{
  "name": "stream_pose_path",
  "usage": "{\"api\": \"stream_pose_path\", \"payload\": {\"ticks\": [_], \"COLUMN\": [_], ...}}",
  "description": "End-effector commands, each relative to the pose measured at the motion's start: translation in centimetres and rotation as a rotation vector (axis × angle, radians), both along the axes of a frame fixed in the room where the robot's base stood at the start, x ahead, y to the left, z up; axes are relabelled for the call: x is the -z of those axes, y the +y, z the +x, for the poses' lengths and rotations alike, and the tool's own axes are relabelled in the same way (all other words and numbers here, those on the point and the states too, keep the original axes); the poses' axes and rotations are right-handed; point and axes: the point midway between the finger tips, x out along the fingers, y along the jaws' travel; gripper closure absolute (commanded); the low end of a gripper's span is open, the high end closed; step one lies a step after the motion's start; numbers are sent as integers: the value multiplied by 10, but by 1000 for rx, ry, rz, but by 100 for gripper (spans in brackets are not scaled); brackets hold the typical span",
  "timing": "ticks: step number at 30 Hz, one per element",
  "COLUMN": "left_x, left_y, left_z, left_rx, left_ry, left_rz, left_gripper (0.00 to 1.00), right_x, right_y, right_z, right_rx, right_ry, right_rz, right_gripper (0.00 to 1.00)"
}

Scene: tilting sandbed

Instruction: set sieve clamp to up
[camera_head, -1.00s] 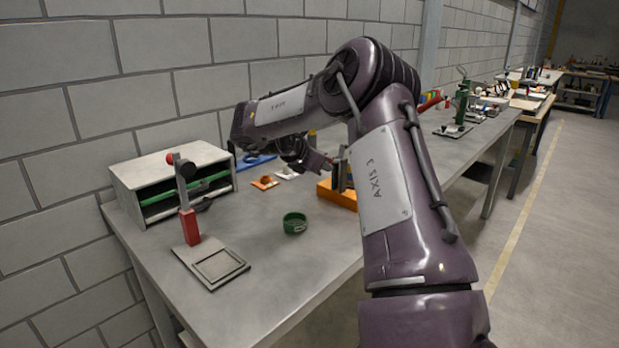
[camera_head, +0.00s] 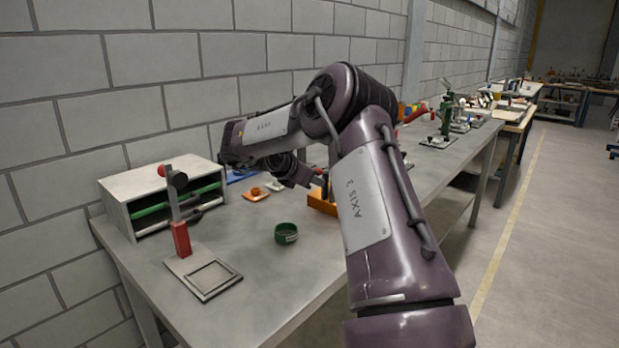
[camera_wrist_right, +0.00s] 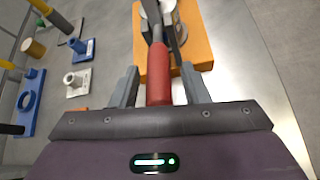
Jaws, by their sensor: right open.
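A clamp lever with a red grip (camera_wrist_right: 160,84) and a grey shank is mounted on an orange base (camera_wrist_right: 196,45); it appears to be the sieve clamp. The lever points toward my right gripper (camera_wrist_right: 160,76). The gripper's two grey fingers are open, one on each side of the red grip, with visible gaps. In the head view the orange base (camera_head: 321,204) is partly hidden behind my right arm. The right gripper is mostly hidden there too. My left gripper is not in view.
A green ring (camera_head: 286,233) lies on the grey table (camera_head: 262,272). A red-and-grey upright device with a framed plate (camera_head: 211,277) stands at the left, before a shelf box (camera_head: 160,181). A blue part (camera_wrist_right: 31,100) and white fittings (camera_wrist_right: 76,82) lie left of the clamp.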

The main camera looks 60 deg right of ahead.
Motion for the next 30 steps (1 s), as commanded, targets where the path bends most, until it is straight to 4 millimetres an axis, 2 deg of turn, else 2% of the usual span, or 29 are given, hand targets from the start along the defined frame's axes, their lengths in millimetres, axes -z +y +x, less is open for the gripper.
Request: {"api": "stream_pose_path", "payload": {"ticks": [4, 8, 18, 30], "left_x": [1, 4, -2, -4], "left_y": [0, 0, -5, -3], "left_z": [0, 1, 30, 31], "left_rx": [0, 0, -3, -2], "left_ry": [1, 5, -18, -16], "left_rz": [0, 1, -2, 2], "left_gripper": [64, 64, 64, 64], "right_x": [-3, -11, -38, -42], "right_y": [3, 16, 60, 66], "right_z": [1, 4, 11, 11], "right_rx": [0, -1, -2, -1], "right_ry": [-2, -3, 0, 1], "right_rz": [-3, -1, 0, 0], "right_gripper": [59, 59, 59, 59]}}
